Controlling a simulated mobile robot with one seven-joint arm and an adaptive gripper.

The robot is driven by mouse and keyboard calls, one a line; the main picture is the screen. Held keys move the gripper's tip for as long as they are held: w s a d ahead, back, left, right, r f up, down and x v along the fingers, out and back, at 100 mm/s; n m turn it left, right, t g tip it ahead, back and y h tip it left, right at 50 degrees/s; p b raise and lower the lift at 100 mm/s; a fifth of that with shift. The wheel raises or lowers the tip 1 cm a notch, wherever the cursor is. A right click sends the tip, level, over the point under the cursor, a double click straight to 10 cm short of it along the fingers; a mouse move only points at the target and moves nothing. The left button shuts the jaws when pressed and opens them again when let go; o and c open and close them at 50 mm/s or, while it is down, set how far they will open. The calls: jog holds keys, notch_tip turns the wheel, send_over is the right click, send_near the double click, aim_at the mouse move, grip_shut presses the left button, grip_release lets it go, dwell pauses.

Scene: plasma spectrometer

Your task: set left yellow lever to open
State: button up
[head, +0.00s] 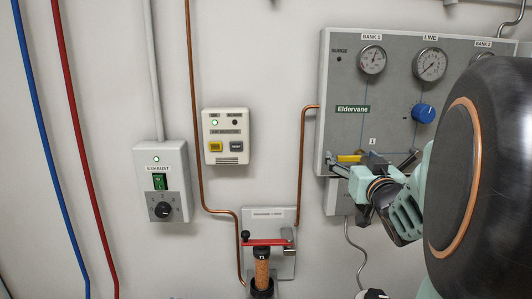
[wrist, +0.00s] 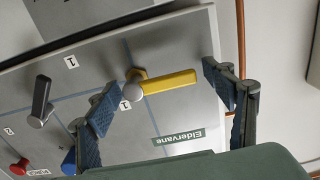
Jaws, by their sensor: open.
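The yellow lever (head: 349,158) is low on the left of the grey Eldervane panel (head: 345,85), and its handle lies about level. In the wrist view the yellow lever (wrist: 168,84) runs from a round hub on the left toward the right, near a "1" label. My gripper (wrist: 160,78) is open, with one blue-padded finger near the hub end and the other beyond the handle's free tip. The lever shows between the fingers; I cannot tell whether either touches it. In the head view my gripper (head: 362,166) is in front of the lever and partly hides that area.
A dark-handled lever (wrist: 42,98), a red knob (wrist: 18,167) and a blue knob (head: 423,113) are on the same panel. Gauges (head: 372,60) are above. A copper pipe (head: 301,150) runs along the panel's left side. An exhaust box (head: 162,180) and alarm box (head: 226,136) are further left.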

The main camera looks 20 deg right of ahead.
jog(key=c, duration=1.7)
jog(key=shift+o, duration=0.2)
